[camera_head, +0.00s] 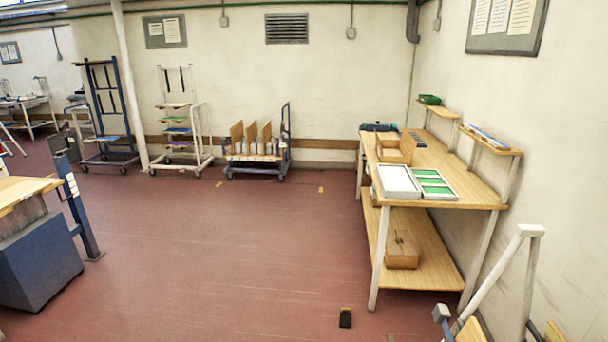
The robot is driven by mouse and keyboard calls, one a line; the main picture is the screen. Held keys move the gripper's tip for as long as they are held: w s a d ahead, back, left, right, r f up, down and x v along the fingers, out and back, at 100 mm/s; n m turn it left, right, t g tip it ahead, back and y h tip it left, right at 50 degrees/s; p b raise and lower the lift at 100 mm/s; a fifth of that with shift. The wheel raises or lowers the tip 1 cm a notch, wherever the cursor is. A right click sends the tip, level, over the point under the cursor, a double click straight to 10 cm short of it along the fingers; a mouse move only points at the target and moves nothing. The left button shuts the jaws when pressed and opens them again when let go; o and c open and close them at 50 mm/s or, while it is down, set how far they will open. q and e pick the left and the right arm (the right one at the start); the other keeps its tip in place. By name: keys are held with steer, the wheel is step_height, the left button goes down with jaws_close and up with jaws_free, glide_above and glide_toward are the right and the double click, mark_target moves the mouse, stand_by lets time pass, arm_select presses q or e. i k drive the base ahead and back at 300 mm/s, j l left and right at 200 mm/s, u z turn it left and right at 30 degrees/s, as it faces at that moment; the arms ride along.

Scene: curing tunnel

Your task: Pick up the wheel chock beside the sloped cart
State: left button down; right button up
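A small black block with a yellow top edge (345,318), which looks like the wheel chock, lies on the red floor at the bottom, right of centre. It is in front of the workbench's near left leg, with bare floor around it. Neither of my grippers is in view.
A wooden workbench (452,175) with trays and a lower shelf stands along the right wall. A blue cabinet (38,252) and post (80,210) stand at the left. Wheeled racks (181,125) and a low cart (257,158) line the back wall. The middle floor is clear.

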mark_target(345, 317)
steer(key=i, duration=1.65)
steer(key=i+j+z, duration=0.1)
steer(key=i+z, duration=0.15)
steer(key=i, duration=0.3)
steer(key=i+j+z, duration=0.25)
steer(key=i, duration=0.3)
steer(key=i+j+z, duration=0.3)
steer(key=i, duration=0.2)
steer(key=i+j+z, duration=0.25)
steer(key=i, duration=0.25)
